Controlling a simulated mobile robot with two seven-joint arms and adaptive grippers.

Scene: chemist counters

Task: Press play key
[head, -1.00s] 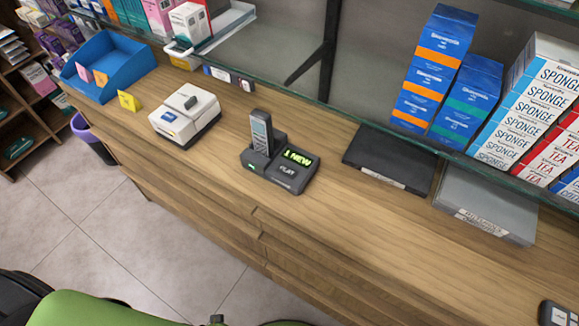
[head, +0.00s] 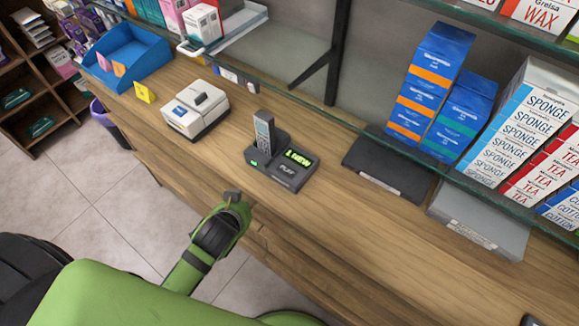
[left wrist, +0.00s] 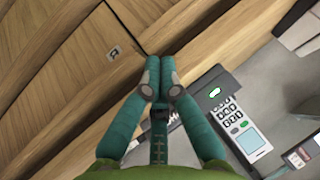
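The answering machine (head: 298,183) is a dark base on the wooden counter, with a grey handset (head: 264,133) upright in its cradle. Its display (head: 299,157) glows "1 NEW", and the key marked PLAY (head: 287,169) sits below the display. A green light shows at the base's left. My left gripper (head: 232,196) is at the counter's front edge, in front of and left of the machine, apart from it. In the left wrist view its fingertips (left wrist: 158,80) meet with nothing between them. The handset (left wrist: 238,127) shows there too; the PLAY key does not. My right gripper is out of view.
A white device (head: 194,109) stands left of the machine, and a blue tray (head: 126,62) beyond it. A dark flat pad (head: 388,168) and a grey one (head: 478,222) lie to the right. A glass shelf edge (head: 350,122) with boxes overhangs the back.

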